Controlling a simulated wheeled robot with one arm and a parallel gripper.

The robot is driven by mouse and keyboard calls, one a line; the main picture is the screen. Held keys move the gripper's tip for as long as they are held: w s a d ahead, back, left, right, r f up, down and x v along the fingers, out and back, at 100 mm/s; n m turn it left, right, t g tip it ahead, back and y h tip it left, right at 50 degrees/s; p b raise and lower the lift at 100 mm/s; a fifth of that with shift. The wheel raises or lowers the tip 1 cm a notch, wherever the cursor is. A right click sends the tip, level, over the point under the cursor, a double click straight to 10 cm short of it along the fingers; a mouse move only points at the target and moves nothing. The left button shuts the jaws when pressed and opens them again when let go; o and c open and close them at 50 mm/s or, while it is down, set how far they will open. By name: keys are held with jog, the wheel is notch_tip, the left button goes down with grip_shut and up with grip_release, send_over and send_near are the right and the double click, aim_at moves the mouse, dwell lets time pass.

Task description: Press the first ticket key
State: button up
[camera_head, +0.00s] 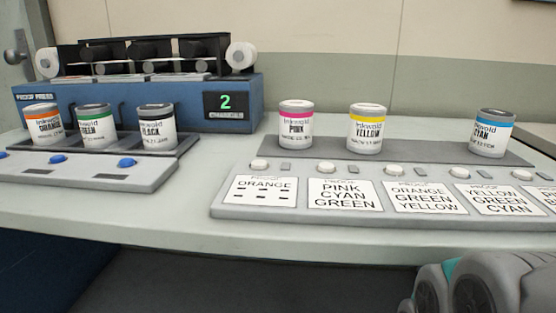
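The ticket panel (225,212) lies along the front of the counter at right, with a row of round white keys, each beside a small grey tab and above a white card. The leftmost key (259,164) is above the leftmost card (262,190), which reads ORANGE with dashes below. The second key (326,166) is above the PINK CYAN GREEN card (345,195). The third key (394,170) is above the ORANGE GREEN YELLOW card (425,198). Grey and teal parts at the lower right look like my arm. My gripper's fingers are not visible.
Pink (296,122), yellow (366,128) and cyan (493,132) cans stand behind the keys. At left, orange (44,127), green (97,127) and black (157,127) cans stand behind a panel with blue buttons. A blue machine (185,100) behind them displays 2.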

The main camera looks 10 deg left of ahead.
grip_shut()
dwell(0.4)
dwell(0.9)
